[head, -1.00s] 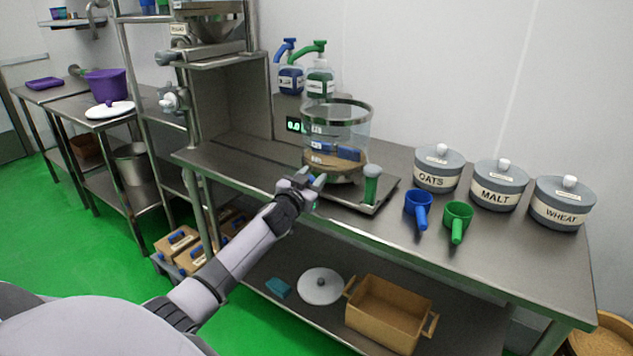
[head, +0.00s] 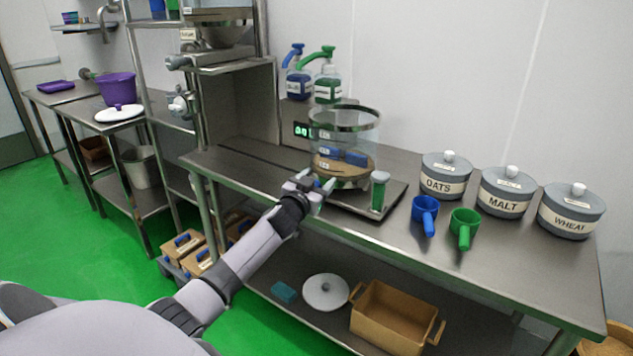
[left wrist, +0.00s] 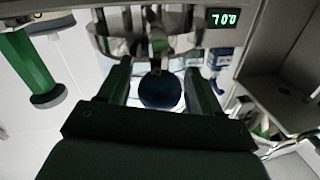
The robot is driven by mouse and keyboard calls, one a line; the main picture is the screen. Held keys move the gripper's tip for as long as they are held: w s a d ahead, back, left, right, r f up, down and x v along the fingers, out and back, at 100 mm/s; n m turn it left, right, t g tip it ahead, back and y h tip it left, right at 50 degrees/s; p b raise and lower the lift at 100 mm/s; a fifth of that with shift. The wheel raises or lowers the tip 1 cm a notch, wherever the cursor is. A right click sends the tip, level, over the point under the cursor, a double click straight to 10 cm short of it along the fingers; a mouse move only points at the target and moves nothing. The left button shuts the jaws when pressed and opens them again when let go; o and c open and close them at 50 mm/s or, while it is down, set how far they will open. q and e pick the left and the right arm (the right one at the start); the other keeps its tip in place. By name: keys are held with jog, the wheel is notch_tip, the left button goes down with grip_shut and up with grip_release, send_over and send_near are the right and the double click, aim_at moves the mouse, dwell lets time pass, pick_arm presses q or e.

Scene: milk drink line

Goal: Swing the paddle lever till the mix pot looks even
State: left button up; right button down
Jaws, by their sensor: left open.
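The mix pot (head: 345,122) is a clear cylinder with a metal rim, standing on the steel bench. Blue paddle pieces (head: 356,158) and a tan-brown layer (head: 335,166) show through its wall; I cannot tell how even the mix is. My left gripper (head: 320,187) is open at the pot's front lower left. In the left wrist view a dark blue round knob (left wrist: 160,91), possibly the lever's end, shows between the open fingers (left wrist: 157,80); I cannot tell whether they touch it. My right gripper is not in view.
A green upright handle (head: 378,194) stands just right of the pot. Blue (head: 425,209) and green (head: 464,225) scoops lie further right, before lidded tubs of oats (head: 445,178), malt (head: 505,190) and wheat (head: 571,210). Pump bottles (head: 326,88) stand behind. The bench front right is clear.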

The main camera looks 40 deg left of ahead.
pick_arm(q)
jog(key=shift+s, duration=0.1)
jog(key=v, duration=0.7)
dwell(0.7)
jog(key=s+d+f+m+g+h, duration=0.3)
jog(key=s+d+f+g+h, duration=0.2)
jog(key=s+d+f, duration=1.35)
jog(key=s+d+f+g+h, duration=0.1)
jog(key=s+d+f, duration=0.3)
jog(key=s+d, duration=0.4)
jog(key=shift+s+d+m+g+h+p, duration=0.25)
jog(key=shift+d+g+h+p, duration=0.2)
jog(key=shift+d+h, duration=0.45)
jog(key=shift+w+d, duration=0.1)
